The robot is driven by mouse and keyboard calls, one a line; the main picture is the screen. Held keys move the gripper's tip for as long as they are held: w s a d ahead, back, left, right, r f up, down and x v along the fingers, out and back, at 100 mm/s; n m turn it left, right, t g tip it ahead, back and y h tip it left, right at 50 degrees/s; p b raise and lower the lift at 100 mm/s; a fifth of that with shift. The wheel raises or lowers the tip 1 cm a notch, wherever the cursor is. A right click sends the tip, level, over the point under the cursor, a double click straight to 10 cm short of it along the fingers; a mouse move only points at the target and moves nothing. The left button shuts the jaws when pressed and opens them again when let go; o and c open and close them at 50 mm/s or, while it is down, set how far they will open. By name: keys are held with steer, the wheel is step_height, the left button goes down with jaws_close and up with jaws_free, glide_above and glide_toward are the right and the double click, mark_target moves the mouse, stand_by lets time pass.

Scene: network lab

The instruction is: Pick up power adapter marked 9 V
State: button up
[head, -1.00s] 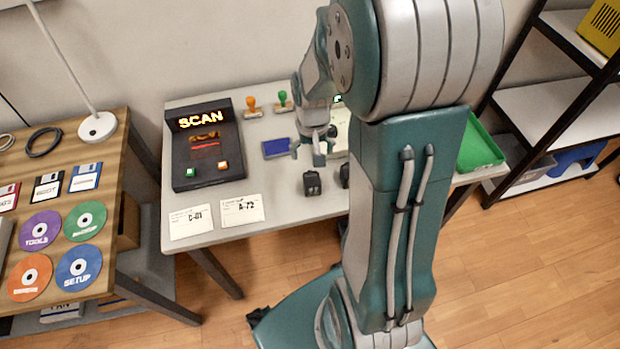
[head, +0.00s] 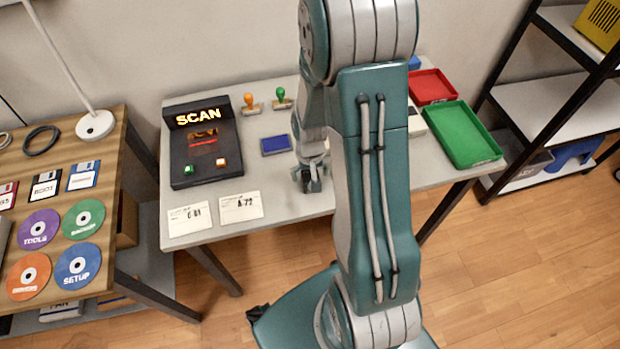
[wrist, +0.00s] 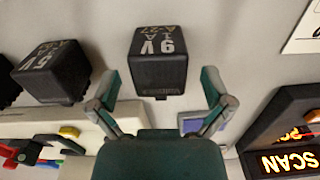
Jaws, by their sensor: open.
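The black power adapter marked 9 V (wrist: 158,72) lies in the upper middle of the wrist view, its white marking upside down. My open gripper (wrist: 161,84) has one finger on each side of it in the picture, with a gap on both sides. In the head view my gripper (head: 311,174) is low over the grey table, with a dark adapter (head: 312,185) at its fingers. A second black adapter marked 5 V (wrist: 52,72) lies to the left in the wrist view. My arm hides part of the table in the head view.
A scanner with a lit SCAN sign (head: 203,145) stands at the table's left. A blue pad (head: 276,145) and two stamps lie behind my gripper; paper cards (head: 240,207) lie in front left. A green tray (head: 463,135) and red tray (head: 432,87) are at right.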

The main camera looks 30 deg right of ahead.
steer(key=c, duration=1.3)
